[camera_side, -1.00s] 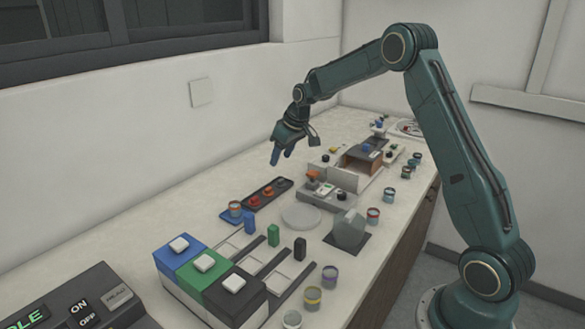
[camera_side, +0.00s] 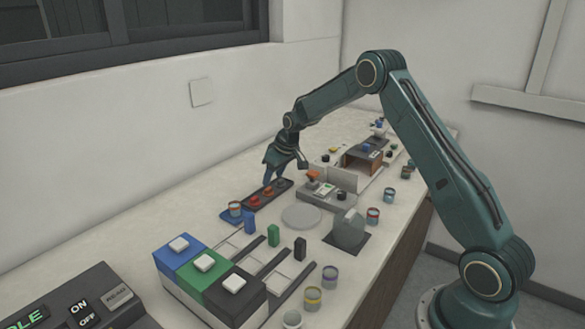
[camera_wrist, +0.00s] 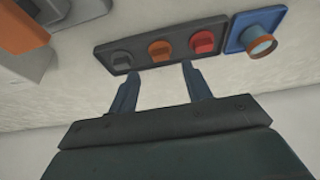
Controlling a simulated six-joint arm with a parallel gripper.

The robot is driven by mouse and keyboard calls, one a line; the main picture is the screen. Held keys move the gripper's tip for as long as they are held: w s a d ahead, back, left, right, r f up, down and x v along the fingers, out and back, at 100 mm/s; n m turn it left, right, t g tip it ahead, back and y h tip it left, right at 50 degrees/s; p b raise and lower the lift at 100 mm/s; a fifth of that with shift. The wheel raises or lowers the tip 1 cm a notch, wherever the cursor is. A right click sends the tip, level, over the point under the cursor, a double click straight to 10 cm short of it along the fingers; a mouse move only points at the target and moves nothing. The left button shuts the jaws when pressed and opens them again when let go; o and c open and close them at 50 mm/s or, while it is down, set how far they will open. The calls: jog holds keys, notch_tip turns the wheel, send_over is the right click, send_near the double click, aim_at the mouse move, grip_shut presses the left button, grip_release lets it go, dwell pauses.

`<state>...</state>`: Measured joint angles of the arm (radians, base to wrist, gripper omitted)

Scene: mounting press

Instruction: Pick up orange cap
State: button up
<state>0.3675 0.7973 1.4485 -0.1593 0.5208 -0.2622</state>
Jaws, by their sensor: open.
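The orange cap (camera_wrist: 161,50) sits in the middle of a dark tray (camera_wrist: 140,62), between a dark grey cap (camera_wrist: 122,58) and a red cap (camera_wrist: 202,42). In the side view the orange cap (camera_side: 267,190) is small, in the row on the dark tray. My gripper (camera_wrist: 159,70) is open, its two fingers apart with nothing between them. In the wrist view the orange cap lies just beyond the fingertips, roughly in line with the gap. In the side view my gripper (camera_side: 270,181) hangs low at the tray's far part, pointing down.
A blue holder (camera_wrist: 232,40) with an orange-rimmed jar stands beside the red cap. A grey device with an orange top (camera_side: 313,178) stands close to the right of my gripper. A pale round disc (camera_side: 301,216) lies in front of it.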

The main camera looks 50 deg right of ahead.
aim_at(268, 189)
jog(key=shift+x, duration=2.6)
jog(key=shift+a, duration=0.1)
jog(key=c, duration=1.1)
